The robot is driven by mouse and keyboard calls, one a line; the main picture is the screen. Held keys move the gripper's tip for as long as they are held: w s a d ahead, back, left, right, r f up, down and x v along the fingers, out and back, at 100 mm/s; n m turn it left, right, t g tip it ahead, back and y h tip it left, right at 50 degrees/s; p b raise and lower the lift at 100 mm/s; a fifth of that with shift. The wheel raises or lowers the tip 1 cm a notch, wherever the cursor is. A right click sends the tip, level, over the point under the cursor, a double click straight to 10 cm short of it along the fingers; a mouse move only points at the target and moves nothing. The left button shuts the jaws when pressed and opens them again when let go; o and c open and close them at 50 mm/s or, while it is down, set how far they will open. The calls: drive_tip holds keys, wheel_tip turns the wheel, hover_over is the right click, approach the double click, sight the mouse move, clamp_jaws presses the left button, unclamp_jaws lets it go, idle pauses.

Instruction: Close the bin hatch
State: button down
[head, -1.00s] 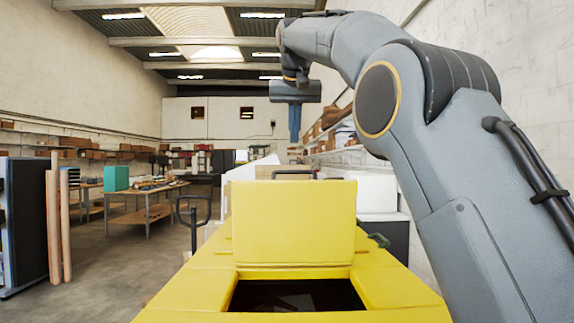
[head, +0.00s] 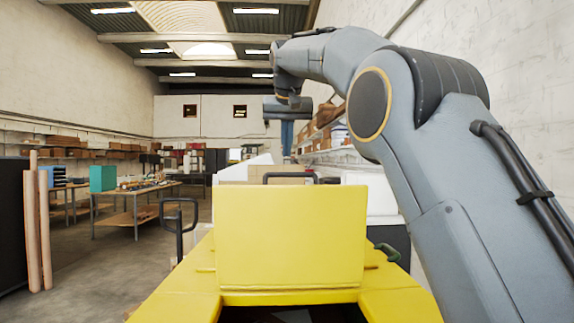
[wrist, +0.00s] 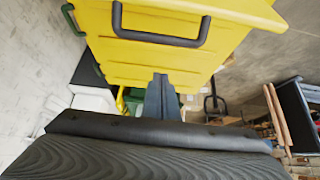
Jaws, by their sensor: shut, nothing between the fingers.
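The yellow bin (head: 180,292) stands directly in front of me. Its yellow hatch (head: 290,236) is open and stands upright behind the dark opening (head: 292,315). My gripper (head: 287,140) is beyond the hatch and above its top edge, with its blue fingers pointing down and apart from it. In the wrist view my gripper (wrist: 161,95) is shut and empty, and its fingers overlap the edge of a yellow ribbed face (wrist: 150,70) of the bin. A black handle (wrist: 160,39) is on that face. I cannot tell the hatch from the bin there.
A black handle (head: 290,178) shows just over the hatch's top edge. A dark metal frame (head: 179,225) stands left of the bin. A white-and-black cabinet (head: 382,205) is behind it at right, near the wall. Workbenches (head: 136,207) and open floor lie left.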

sight(287, 173)
drive_tip(key=shift+s+f+p, duration=0.25)
drive_tip(key=shift+f+p, duration=0.15)
drive_tip(key=shift+f, duration=0.9)
drive_tip(key=shift+s+f+p, duration=0.2)
drive_tip(key=shift+f+p, duration=0.2)
drive_tip(key=shift+f, duration=0.95)
drive_tip(key=shift+s, duration=0.1)
